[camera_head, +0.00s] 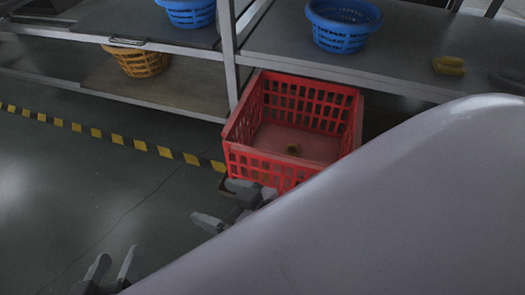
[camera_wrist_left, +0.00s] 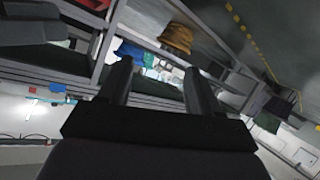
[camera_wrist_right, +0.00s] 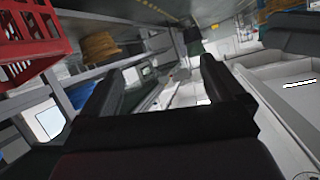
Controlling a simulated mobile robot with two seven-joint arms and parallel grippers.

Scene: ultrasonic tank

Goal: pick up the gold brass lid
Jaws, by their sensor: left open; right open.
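My right gripper (camera_head: 222,204) is open and empty, in front of the crate's near left corner in the head view. My left gripper (camera_head: 115,265) is open and empty at the bottom left, farther from the crate. The wrist views show nothing between the fingers of the left gripper (camera_wrist_left: 158,80) or the right gripper (camera_wrist_right: 168,80). The lid does not show in the wrist views.
A grey shelf (camera_head: 300,50) behind the crate holds a blue basket (camera_head: 343,28) and yellow pieces (camera_head: 449,66). An orange basket (camera_head: 138,62) stands on a lower shelf at left. A large pale surface covers the lower right. The floor at left is clear.

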